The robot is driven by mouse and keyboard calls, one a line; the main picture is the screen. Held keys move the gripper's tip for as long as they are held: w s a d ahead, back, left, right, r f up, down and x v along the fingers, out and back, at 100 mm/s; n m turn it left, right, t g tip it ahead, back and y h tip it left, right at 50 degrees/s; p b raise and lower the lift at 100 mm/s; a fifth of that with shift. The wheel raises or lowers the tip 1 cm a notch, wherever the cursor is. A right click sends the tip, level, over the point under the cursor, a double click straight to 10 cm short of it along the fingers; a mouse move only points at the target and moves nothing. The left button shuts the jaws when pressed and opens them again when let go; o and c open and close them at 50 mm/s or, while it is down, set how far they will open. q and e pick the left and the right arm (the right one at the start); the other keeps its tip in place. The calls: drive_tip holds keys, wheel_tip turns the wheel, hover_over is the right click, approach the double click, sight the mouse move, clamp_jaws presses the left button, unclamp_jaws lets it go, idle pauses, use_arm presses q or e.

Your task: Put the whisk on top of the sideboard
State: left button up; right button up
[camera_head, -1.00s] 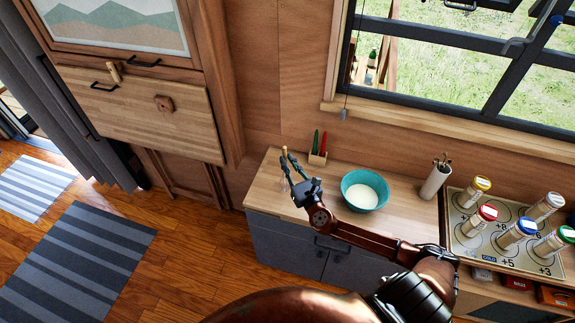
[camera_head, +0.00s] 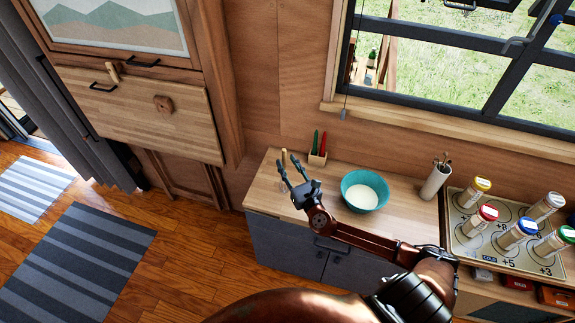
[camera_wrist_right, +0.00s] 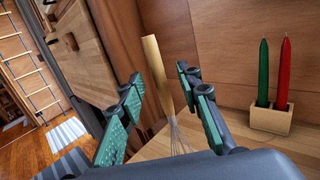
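The whisk, with a pale wooden handle (camera_wrist_right: 165,78) and thin wires (camera_wrist_right: 177,138), stands about upright, handle up, wires down at the wooden top. Its handle also shows in the head view (camera_head: 284,157). The wooden top (camera_head: 267,190) belongs to a grey-fronted cabinet, which looks like the sideboard. My right gripper (camera_head: 286,162) is open over its left end. In the wrist view its green-padded fingers (camera_wrist_right: 158,78) lie either side of the whisk, with gaps showing on both sides. The lower wires are partly hidden by the gripper body. My left gripper is not in view.
A teal bowl (camera_head: 362,203) with white contents stands right of my right gripper. A small wooden holder (camera_head: 317,159) with a green and a red item stands behind. A white utensil pot (camera_head: 435,183) and a tray of jars (camera_head: 463,235) are further right.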

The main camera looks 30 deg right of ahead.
drive_tip(key=s+a, duration=0.1)
drive_tip(key=s, duration=1.1)
drive_tip(key=shift+a+f+b, duration=0.15)
drive_tip(key=shift+a+b, duration=0.1)
drive_tip(key=shift+b, duration=0.15)
